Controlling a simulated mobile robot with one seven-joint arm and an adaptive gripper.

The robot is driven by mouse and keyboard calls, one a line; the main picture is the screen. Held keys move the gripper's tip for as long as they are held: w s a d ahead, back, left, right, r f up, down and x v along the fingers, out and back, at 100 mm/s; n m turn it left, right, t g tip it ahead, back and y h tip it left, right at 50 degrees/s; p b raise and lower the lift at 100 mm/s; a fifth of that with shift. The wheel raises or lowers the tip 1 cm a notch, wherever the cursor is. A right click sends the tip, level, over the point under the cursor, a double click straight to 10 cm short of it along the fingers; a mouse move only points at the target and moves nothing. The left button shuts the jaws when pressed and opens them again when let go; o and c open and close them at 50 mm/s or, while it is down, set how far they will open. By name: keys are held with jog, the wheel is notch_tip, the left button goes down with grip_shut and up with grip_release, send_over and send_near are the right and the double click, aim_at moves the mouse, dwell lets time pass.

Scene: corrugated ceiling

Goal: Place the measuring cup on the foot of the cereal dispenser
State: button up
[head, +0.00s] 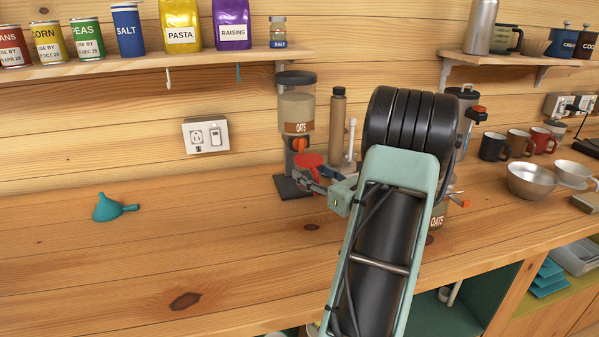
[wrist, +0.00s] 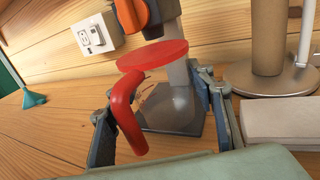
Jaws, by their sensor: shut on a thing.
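The measuring cup (wrist: 127,112) has a red handle, a flat red top and what looks like a clear body; it also shows red in the head view (head: 310,160). My gripper (wrist: 158,95) is shut on the cup, one finger on each side, with the handle toward the wrist camera. In the head view my gripper (head: 318,183) is in front of the cereal dispenser (head: 296,112), labelled OATS. The cup is below the orange spout, over or on the dispenser's dark grey foot (head: 283,186). I cannot tell whether its bottom touches the foot.
A brown bottle (head: 338,120) and a paper towel stand-like post (head: 350,140) are right of the dispenser. A teal funnel (head: 110,207) lies at left on the counter (head: 220,240). Mugs (head: 494,147) and a metal bowl (head: 530,181) are at right. The counter's left is mostly clear.

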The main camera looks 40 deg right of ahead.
aim_at(300, 170)
jog(key=shift+w+d, duration=0.1)
jog(key=shift+w, duration=0.4)
jog(key=w, duration=0.4)
jog(key=shift+d, duration=0.1)
jog(key=shift+w+d+f, duration=0.1)
jog(key=shift+w+f, duration=0.05)
jog(key=shift+f, duration=0.55)
jog(key=shift+f+b, duration=0.25)
jog(key=shift+b, duration=0.15)
jog(key=o, duration=1.2)
jog(key=shift+r, duration=0.1)
